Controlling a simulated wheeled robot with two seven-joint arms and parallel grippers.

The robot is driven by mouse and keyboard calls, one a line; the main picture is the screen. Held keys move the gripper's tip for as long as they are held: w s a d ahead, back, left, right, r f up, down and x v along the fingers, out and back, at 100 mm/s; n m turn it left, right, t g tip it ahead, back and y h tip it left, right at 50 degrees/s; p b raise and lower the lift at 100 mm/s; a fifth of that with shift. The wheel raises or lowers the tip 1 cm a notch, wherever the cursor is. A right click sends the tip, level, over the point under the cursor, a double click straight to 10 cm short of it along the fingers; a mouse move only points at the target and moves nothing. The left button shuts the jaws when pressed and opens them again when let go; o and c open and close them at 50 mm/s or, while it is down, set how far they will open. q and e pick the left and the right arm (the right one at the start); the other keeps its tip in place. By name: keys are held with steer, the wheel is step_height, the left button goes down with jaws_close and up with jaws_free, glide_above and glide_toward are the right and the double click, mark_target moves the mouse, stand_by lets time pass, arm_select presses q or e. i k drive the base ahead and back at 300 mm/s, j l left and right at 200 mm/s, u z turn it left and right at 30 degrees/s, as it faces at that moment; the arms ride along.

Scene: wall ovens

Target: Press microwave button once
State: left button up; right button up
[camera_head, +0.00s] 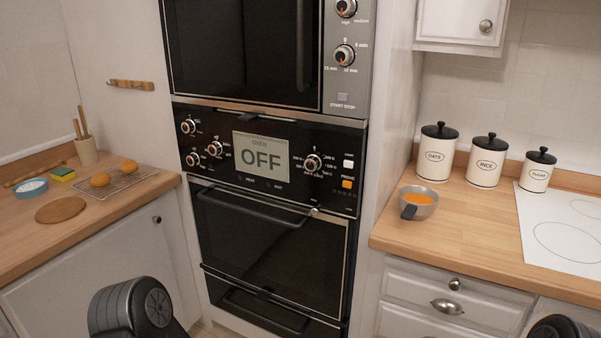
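The microwave (243,48) is built into the wall unit at the top centre, with a dark glass door and a vertical handle. Its control strip on the right has two round knobs (344,55) and a small grey start/stop button (342,97) near the bottom. Below it the oven panel's display (262,157) reads OFF. Dark parts of my arms show at the bottom left and bottom right edges. Neither of my grippers is in view.
The oven door (265,240) below is closed. The left counter (100,222) holds a rack with buns, a sponge and a round board. The right counter (440,240) holds a bowl (424,203), three canisters (486,163) and a white hob (565,235).

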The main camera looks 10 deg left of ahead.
mark_target(341, 96)
steer(key=k+j, duration=0.1)
steer(key=j, duration=0.5)
steer(key=j+z, duration=0.15)
steer(key=j, duration=0.5)
steer(key=k, duration=0.05)
